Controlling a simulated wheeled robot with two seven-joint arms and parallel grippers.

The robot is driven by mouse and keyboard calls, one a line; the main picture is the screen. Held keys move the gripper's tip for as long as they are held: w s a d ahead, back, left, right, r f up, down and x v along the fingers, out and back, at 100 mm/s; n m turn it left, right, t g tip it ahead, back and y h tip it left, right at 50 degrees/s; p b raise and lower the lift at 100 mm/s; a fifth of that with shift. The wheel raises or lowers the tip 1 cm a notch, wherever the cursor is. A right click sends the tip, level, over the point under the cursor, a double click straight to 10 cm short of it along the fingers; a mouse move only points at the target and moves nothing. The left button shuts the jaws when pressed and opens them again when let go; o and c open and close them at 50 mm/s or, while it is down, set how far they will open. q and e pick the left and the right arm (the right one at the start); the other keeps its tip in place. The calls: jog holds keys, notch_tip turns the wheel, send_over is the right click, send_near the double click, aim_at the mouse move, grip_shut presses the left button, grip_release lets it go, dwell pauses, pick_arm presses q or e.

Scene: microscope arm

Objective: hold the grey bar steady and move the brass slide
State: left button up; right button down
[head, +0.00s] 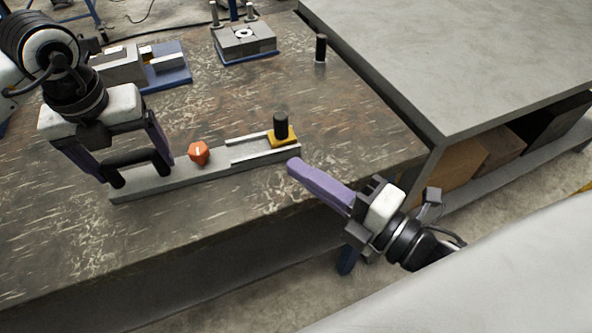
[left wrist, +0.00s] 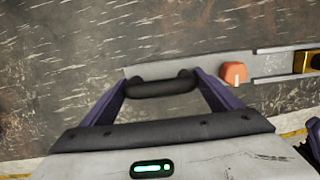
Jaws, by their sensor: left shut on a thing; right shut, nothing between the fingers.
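The grey bar (head: 224,172) lies on the table near its front edge, and it also shows in the left wrist view (left wrist: 206,65). A black handle (head: 137,158) stands at its left end. My left gripper (head: 138,168) is shut on this handle, with one finger at each end of it. An orange knob (head: 199,153) sits mid-bar. The brass slide (head: 283,139) with a black upright knob (head: 281,122) sits between two rails at the bar's right end. My right gripper (head: 294,165) is shut and empty, its fingertips just right of and in front of the bar's right end, apart from the slide.
A blue-based fixture (head: 170,72) stands at the back left and another (head: 245,45) at the back middle. A black peg (head: 320,48) stands near the table's far right. A grey bench (head: 470,60) adjoins on the right.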

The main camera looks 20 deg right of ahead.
pick_arm(q)
jog(key=o, duration=1.8)
jog(key=shift+r, duration=0.1)
